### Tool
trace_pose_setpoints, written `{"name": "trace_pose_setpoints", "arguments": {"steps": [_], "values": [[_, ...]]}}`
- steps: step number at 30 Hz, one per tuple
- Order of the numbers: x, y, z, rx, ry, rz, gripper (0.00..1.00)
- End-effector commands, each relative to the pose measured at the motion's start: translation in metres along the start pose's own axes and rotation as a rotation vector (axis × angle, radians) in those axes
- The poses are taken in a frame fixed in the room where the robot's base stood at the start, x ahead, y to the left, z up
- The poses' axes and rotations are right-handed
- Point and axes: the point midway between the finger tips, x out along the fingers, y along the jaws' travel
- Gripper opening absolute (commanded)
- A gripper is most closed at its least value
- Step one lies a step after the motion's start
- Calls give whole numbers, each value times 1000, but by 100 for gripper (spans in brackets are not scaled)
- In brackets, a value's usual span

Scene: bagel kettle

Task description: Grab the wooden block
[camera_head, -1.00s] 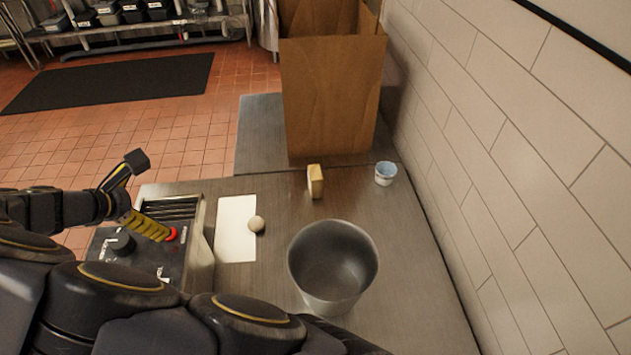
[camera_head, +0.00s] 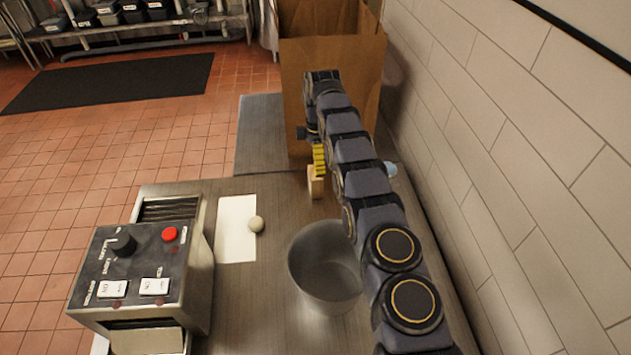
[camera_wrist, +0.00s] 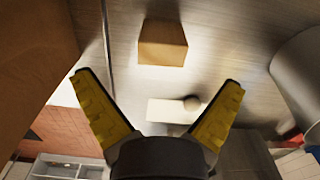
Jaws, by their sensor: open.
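The wooden block (camera_head: 314,184) stands on the metal counter in front of the paper bag, partly hidden by my gripper in the head view. In the wrist view the block (camera_wrist: 162,42) sits ahead of the fingertips, roughly centred between them. My gripper (camera_head: 318,162) is above and close to the block, with its yellow fingers pointing down. In the wrist view my gripper (camera_wrist: 160,85) is spread wide with nothing between its fingers. I cannot tell the exact gap to the block.
A large brown paper bag (camera_head: 296,75) stands just behind the block. A metal pot (camera_head: 318,280) is nearer, and a small cup (camera_head: 391,169) is partly behind my arm. A tiled wall (camera_head: 520,150) bounds the right.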

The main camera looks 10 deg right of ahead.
Motion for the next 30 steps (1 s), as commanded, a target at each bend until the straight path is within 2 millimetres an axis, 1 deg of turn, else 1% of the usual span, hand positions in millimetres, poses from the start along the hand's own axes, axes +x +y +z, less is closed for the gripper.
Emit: {"name": "trace_pose_setpoints", "arguments": {"steps": [6,11,15,18,21,25,26,27,29,30], "values": [[23,0,0,-2,1,1,98],[37,-2,0,-2,1,-3,98],[60,-5,-1,-1,1,-5,98],[72,-3,-1,0,1,-1,98],[76,-3,-1,-1,0,2,98],[75,-3,-1,-1,0,2,98],[75,-3,-1,-1,0,2,94],[75,-3,-1,-1,0,2,77],[75,-3,-1,-1,0,2,51],[75,-3,-1,-1,0,2,40]]}}
